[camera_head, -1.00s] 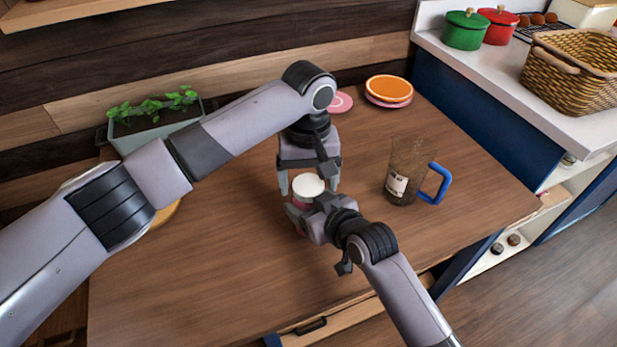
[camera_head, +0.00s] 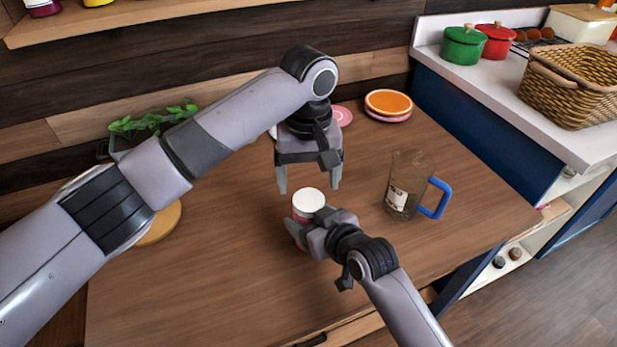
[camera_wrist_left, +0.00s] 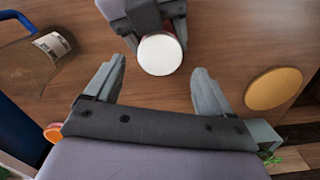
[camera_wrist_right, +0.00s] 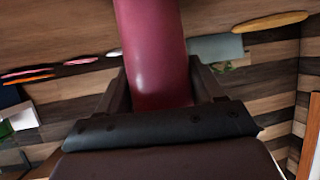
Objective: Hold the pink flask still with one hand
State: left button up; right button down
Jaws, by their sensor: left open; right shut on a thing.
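The pink flask (camera_head: 301,215) with a white lid (camera_head: 308,200) stands on the wooden table. My right gripper (camera_head: 303,238) is shut around its body; in the right wrist view the flask's dark pink side (camera_wrist_right: 153,55) fills the space between the fingers. My left gripper (camera_head: 309,190) is open and empty, pointing down above and just behind the lid. In the left wrist view the white lid (camera_wrist_left: 159,54) shows just beyond the two spread fingertips. Most of the flask's lower body is hidden behind my right gripper.
A clear brownish jug (camera_head: 408,185) with a blue handle stands right of the flask. Orange and pink plates (camera_head: 388,104) lie at the back. A potted plant (camera_head: 150,123) and a round yellow board (camera_head: 160,225) are at the left. The table's front left is clear.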

aim_at(309, 199)
pick_arm(q)
jog(key=shift+r+n, duration=1.7)
jog(key=shift+r, duration=0.1)
jog(key=shift+f, duration=4.05)
jog(key=c, duration=1.1)
jog(key=shift+m, duration=1.7)
jog(key=o, duration=1.2)
jog(key=shift+c, duration=0.2)
